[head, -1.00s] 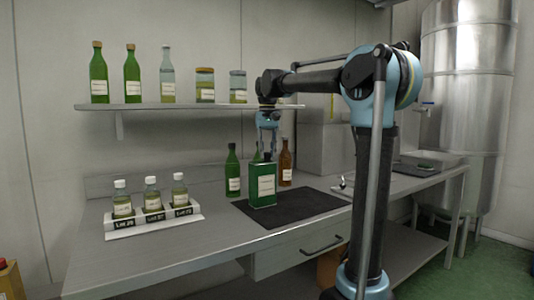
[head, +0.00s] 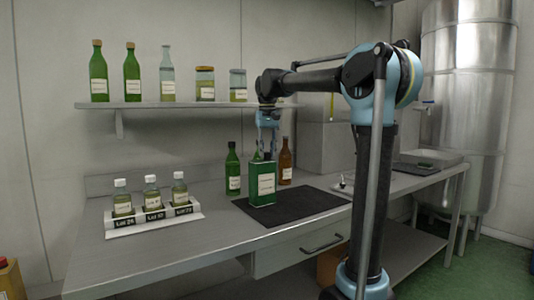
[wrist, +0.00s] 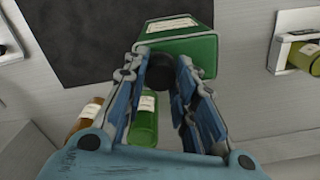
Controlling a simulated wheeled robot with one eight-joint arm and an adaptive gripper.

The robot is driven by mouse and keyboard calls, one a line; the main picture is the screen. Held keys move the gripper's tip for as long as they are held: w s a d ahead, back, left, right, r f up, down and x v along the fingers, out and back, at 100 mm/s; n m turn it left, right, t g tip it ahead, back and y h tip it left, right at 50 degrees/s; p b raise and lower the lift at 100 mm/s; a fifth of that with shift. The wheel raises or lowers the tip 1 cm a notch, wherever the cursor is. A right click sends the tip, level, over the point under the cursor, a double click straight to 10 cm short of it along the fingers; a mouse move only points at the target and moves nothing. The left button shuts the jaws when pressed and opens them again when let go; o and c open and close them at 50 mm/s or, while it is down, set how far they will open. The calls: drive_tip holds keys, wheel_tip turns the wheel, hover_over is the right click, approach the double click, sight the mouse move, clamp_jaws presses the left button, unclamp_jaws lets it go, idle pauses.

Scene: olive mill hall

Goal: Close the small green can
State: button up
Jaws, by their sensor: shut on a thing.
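The small green can (head: 262,186) stands upright on the dark mat, with a pale label on its front. It also shows in the wrist view (wrist: 203,50), at the top centre. My gripper (head: 267,151) is above the can, pointing down. In the wrist view my gripper (wrist: 160,66) has its two fingers shut on a dark round cap (wrist: 158,73) at the can's top. The fingers partly hide the cap, so I cannot tell how far it is seated.
A green bottle (head: 233,172) and a brown bottle (head: 285,165) stand close behind the can. A white rack (head: 150,224) with labelled bottles is to the left. A shelf (head: 150,106) with bottles and jars hangs above. The dark mat (head: 310,206) is clear right of the can.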

drive_tip(key=o, duration=1)
drive_tip(key=shift+c, duration=1.2)
drive_tip(key=n, duration=1.4)
drive_tip(key=shift+n, duration=0.4)
drive_tip(key=n, duration=0.4)
drive_tip(key=shift+n, duration=0.3)
drive_tip(key=shift+c, duration=0.5)
